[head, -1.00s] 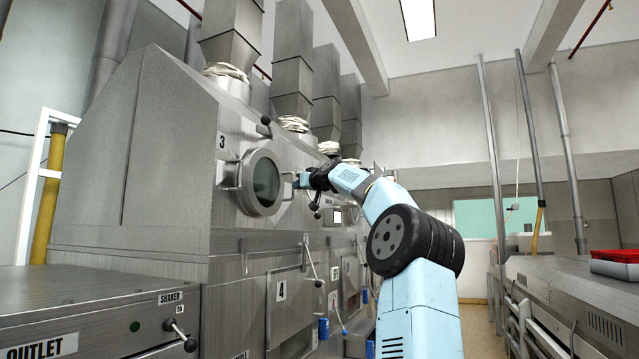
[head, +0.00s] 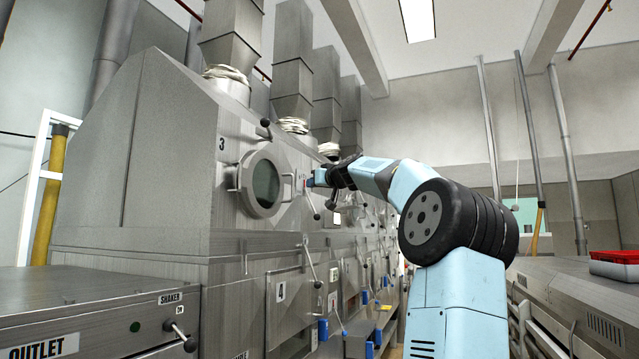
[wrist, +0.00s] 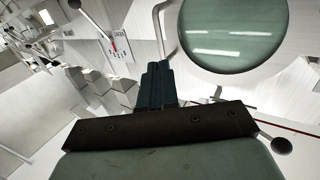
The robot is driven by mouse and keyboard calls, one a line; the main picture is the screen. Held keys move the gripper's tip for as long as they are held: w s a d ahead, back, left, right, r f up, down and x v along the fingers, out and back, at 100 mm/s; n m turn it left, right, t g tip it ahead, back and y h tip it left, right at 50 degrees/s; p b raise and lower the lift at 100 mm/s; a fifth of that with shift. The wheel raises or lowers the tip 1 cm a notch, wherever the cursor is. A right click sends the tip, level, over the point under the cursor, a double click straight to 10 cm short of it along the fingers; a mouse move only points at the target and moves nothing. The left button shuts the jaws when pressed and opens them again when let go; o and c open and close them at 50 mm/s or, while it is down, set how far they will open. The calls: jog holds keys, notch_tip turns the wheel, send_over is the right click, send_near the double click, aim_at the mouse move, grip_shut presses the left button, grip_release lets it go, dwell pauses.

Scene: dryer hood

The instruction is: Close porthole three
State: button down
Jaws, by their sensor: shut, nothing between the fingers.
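Porthole three (head: 266,184) is a round metal-framed door with greenish glass on the sloping hood face, below and right of the number 3 (head: 221,143). I cannot tell whether its rim sits flush against the hood. My gripper (head: 308,182) is shut and empty, just right of the porthole's handle side in the head view. In the wrist view, the shut dark fingers (wrist: 158,82) are beside the porthole's bar handle (wrist: 163,30), with the glass (wrist: 232,32) at upper right. Whether the fingers touch the handle is unclear.
A black-knobbed lever (head: 313,205) is just below my gripper. A shaker unit (head: 110,310) stands at lower left, and a bench (head: 570,300) lines the right side.

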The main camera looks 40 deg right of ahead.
jog(key=shift+s, duration=1.8)
jog(key=w+a+f+n+g+y, duration=0.1)
jog(key=w+a+f+g, duration=0.15)
jog(key=a+f, duration=0.85)
jog(key=w+a+f+n+g, duration=0.15)
jog(key=a+f+g, duration=0.25)
jog(key=a+f, duration=0.7)
jog(key=s+a+f+g, duration=0.1)
jog(key=s+a+f, duration=0.25)
jog(key=a, duration=0.55)
jog(key=s+a+f+g+h, duration=0.1)
jog(key=s+a+f, duration=0.15)
jog(key=s, duration=0.35)
jog(key=s+a+f+m+g, duration=0.1)
jog(key=s+f, duration=0.2)
jog(key=s, duration=0.3)
jog(key=s+a+f+g+h, duration=0.1)
jog(key=s+a+f, duration=0.15)
jog(key=s, duration=0.25)
jog(key=s+d+f+g, duration=0.1)
jog(key=s+f, duration=0.5)
jog(key=s, duration=0.4)
jog(key=s+d+f+m+g+y, duration=0.1)
jog(key=s+d+f, duration=0.1)
jog(key=s+f, duration=0.4)
jog(key=s, duration=0.4)
jog(key=shift+s, duration=0.25)
